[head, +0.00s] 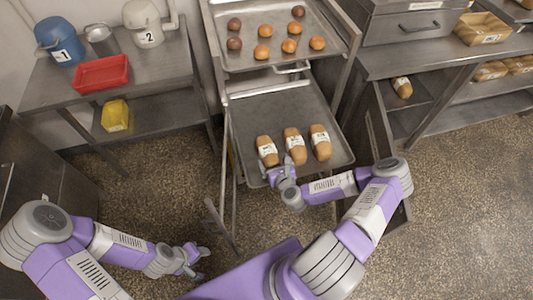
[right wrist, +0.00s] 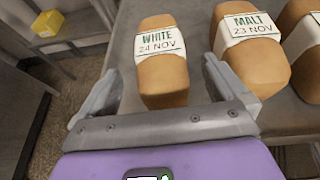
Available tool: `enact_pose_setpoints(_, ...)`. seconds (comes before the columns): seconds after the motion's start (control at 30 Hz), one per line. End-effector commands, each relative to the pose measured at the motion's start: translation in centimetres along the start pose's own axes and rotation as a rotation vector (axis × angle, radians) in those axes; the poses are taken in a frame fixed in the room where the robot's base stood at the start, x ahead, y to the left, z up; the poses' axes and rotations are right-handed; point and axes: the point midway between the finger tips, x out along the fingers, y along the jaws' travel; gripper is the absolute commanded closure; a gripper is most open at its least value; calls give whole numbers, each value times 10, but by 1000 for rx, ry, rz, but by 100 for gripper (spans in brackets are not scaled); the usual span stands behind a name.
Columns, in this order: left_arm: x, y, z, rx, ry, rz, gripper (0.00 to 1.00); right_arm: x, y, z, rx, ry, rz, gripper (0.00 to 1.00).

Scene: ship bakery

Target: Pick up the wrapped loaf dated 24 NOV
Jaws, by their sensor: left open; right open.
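The wrapped loaf marked WHITE 24 NOV (right wrist: 163,62) lies on the lower metal tray (head: 300,97), leftmost of three loaves; it also shows in the head view (head: 266,149). My right gripper (head: 283,170) is open at the tray's near edge. In the right wrist view its fingers (right wrist: 162,85) stand apart on either side of the loaf's near end, not closed on it. The loaf MALT 23 NOV (right wrist: 248,45) lies just right of it, close to the right finger. My left gripper (head: 194,261) is open and empty, low over the floor.
A third loaf (head: 320,141) lies at the right; its label is cut off in the wrist view. An upper tray (head: 270,62) holds several buns. A left bench carries a red tray (head: 101,73); a yellow bin (head: 115,115) sits below. A cabinet (head: 412,25) stands right.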

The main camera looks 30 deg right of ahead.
Motion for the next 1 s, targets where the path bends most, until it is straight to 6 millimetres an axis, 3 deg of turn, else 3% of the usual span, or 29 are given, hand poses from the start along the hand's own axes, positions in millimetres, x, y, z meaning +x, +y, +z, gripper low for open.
enact_pose_setpoints(0.3,12,-5,0,0,-1,0,57,45,0,1,-5,0,2,0)
enact_pose_setpoints(0.63,12,-5,0,0,-1,0,57,52,1,2,-4,1,3,0)
enact_pose_setpoints(1.0,12,-5,0,0,-1,0,57,52,1,1,-5,2,3,57)
